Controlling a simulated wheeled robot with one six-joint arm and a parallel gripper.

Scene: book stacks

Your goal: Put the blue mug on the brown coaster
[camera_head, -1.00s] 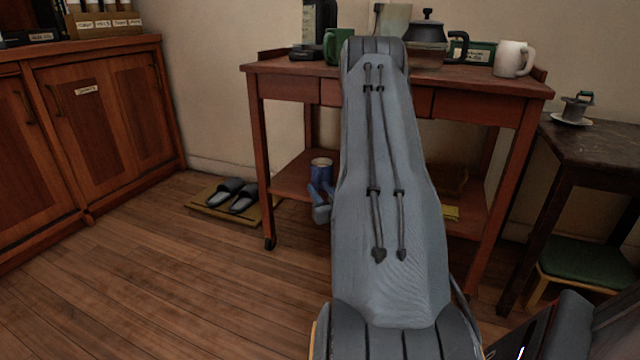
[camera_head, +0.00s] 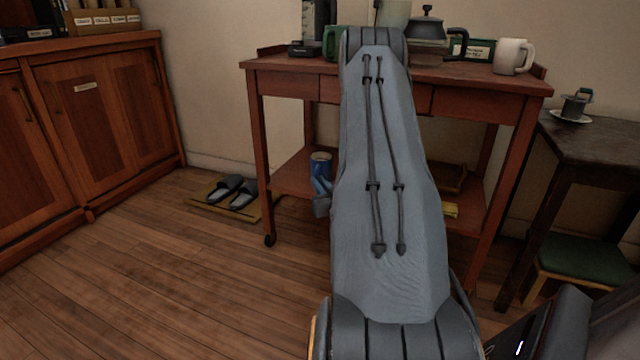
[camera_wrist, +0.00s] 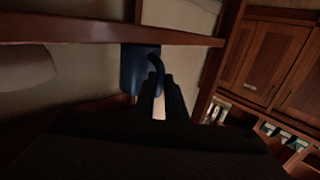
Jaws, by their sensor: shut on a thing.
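The blue mug (camera_head: 320,168) shows just left of my arm in the head view, at the lower shelf of the red-brown cart. My gripper (camera_head: 323,190), partly hidden by my own arm, is at the mug's near side. In the dark wrist view the mug (camera_wrist: 136,72) is ahead, and my gripper (camera_wrist: 162,92) is shut on it at its curved handle. The mug looks upright in the head view; whether its base touches the shelf cannot be told. I cannot make out the brown coaster in either view; my arm hides much of the cart.
The cart (camera_head: 290,86) carries a green mug (camera_head: 331,43), a glass pot (camera_head: 427,30) and a white mug (camera_head: 512,57) on top. A tray (camera_head: 452,178) lies on its lower shelf (camera_head: 290,178). Slippers (camera_head: 235,192) lie left; a dark side table (camera_head: 590,140) stands right.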

